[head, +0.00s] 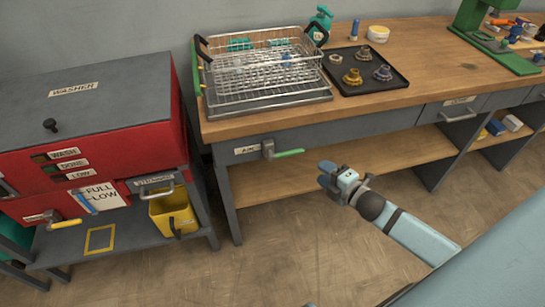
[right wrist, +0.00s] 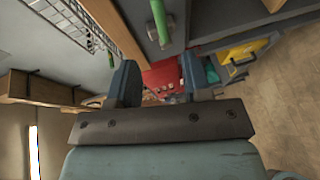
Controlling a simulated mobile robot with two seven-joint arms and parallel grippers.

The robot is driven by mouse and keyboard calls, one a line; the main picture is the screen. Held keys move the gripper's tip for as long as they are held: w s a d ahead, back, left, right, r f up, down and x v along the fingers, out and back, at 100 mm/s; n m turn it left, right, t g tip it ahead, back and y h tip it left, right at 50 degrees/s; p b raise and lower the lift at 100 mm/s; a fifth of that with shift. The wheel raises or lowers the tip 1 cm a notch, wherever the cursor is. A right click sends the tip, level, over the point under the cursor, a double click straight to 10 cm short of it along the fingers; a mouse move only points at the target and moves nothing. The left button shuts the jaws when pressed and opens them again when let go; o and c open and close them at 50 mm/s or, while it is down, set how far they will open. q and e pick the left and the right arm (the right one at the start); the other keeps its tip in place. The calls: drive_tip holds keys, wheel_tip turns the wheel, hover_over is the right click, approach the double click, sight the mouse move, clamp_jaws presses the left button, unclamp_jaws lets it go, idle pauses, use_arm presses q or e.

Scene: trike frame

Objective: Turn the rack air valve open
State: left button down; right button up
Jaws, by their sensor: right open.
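The air valve (head: 268,150) is a grey body on the front edge of the workbench, next to an AIR label (head: 246,149). Its green lever (head: 290,153) points sideways to the right in the head view. The lever also shows at the top of the right wrist view (right wrist: 158,22). My right gripper (head: 325,175) is open and empty, to the right of the lever tip and apart from it. In the right wrist view its two fingers (right wrist: 156,75) are spread with nothing between them. My left gripper is not in view.
A wire rack (head: 265,75) stands on the wooden bench, beside a black tray (head: 373,84) with several gears. A wooden shelf (head: 300,172) lies below the valve. Floor in front is clear.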

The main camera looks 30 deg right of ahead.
sight(297, 153)
drive_tip(key=b+x, duration=0.1)
drive_tip(key=x, duration=1.2)
drive_tip(key=shift+w+f, duration=0.1)
drive_tip(key=shift+w, duration=0.1)
clamp_jaws()
